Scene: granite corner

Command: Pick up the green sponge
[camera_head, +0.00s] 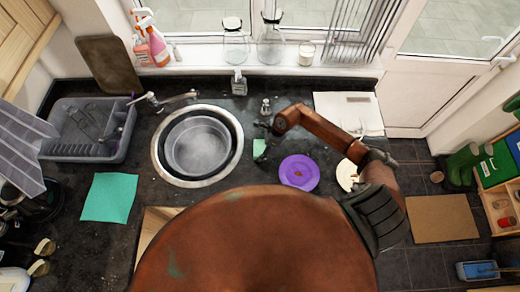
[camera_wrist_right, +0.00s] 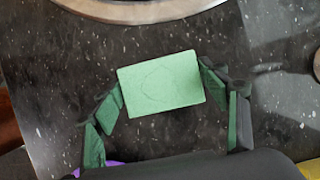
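The green sponge (camera_head: 260,148) lies on the dark countertop just right of the sink in the head view. In the right wrist view the sponge (camera_wrist_right: 161,83) is a flat light-green block with a faint outline on top. My right gripper (camera_head: 262,134) is over it in the head view. In the wrist view my right gripper (camera_wrist_right: 158,88) is open, with its green-padded fingers spread on either side of the sponge. The fingers look apart from it or barely beside it; contact is not clear. My left gripper does not show.
A purple plate (camera_head: 299,184) lies right of the sponge. A soap bottle (camera_head: 239,83) stands behind. A teal cloth (camera_head: 109,197) and a grey dish rack (camera_head: 119,150) are at left. A white board (camera_head: 335,106) lies back right.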

